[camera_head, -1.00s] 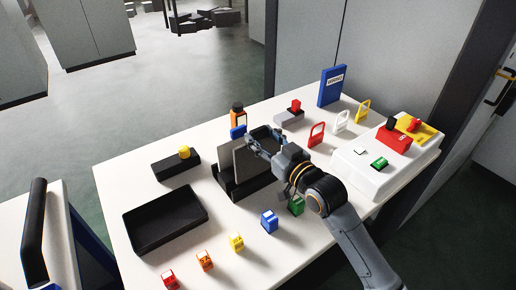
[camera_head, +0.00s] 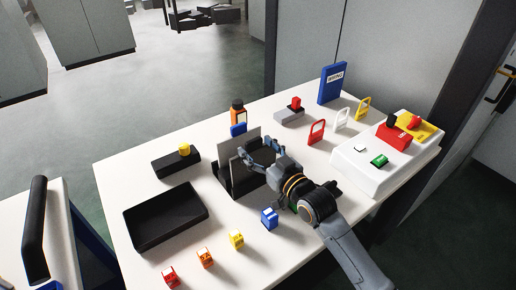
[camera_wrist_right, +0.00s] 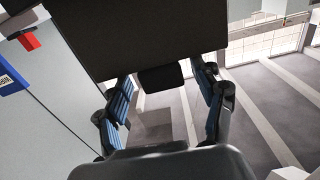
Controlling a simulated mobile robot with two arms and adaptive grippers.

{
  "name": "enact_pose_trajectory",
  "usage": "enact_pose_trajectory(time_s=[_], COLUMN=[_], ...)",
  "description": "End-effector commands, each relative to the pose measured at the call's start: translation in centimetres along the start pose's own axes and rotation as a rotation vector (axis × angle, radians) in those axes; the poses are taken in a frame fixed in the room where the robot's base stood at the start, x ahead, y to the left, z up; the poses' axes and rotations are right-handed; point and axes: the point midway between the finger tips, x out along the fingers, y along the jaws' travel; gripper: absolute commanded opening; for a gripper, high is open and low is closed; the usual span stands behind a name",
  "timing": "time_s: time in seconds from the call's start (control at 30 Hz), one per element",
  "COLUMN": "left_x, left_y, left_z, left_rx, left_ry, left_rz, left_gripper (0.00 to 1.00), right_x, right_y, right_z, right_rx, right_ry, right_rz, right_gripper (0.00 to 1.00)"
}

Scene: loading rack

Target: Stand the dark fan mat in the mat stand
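The dark fan mat (camera_head: 262,157) is between the fingers of my right gripper (camera_head: 259,146), at the right side of the black mat stand (camera_head: 228,182). In the right wrist view the mat (camera_wrist_right: 160,35) is a large dark panel with a small dark tab between the two blue-padded fingers. The right gripper (camera_wrist_right: 165,90) is shut on it; the fingertips are partly hidden. Light grey panels (camera_head: 238,170) stand upright in the stand. Whether the dark mat's lower edge touches the stand is hidden. My left gripper is not in view.
An empty black tray (camera_head: 166,216) lies left of the stand, with a black block (camera_head: 177,166) behind it. Small coloured padlocks line the front, including a blue one (camera_head: 269,219). An orange bottle (camera_head: 238,112) stands behind; a white panel box (camera_head: 372,160) is right.

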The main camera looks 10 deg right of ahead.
Motion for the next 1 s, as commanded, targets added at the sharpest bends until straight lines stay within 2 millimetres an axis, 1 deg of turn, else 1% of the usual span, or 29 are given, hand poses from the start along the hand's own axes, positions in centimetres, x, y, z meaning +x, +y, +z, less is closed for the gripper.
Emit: enact_pose_trajectory(time_s=[0.17,0.27,0.33,0.47,0.6,0.8,0.9,1.0], left_x=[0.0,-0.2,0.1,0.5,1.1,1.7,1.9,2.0], left_y=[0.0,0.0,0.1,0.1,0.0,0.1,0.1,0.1], left_z=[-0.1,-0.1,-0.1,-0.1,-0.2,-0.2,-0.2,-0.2], left_rx=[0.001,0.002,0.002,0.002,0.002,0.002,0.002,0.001], left_ry=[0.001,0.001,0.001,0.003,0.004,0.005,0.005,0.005], left_rz=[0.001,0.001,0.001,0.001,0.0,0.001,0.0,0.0], left_gripper=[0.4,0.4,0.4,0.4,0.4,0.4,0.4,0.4], right_x=[0.0,0.0,-0.7,-2.9,-6.1,-9.9,-11.1,-11.8], right_y=[0.0,0.0,0.0,0.0,0.0,0.0,0.0,0.0], right_z=[0.0,-0.4,-0.1,0.0,0.1,0.0,-0.1,-0.2], right_rx=[0.0,0.0,-0.001,-0.001,-0.002,-0.001,-0.001,0.0], right_ry=[0.0,0.001,-0.001,-0.003,-0.003,-0.003,-0.002,-0.001], right_rz=[0.0,0.0,0.0,0.0,-0.001,0.0,0.001,0.0], right_gripper=[0.69,0.69,0.69,0.69,0.69,0.69,0.69,0.69])
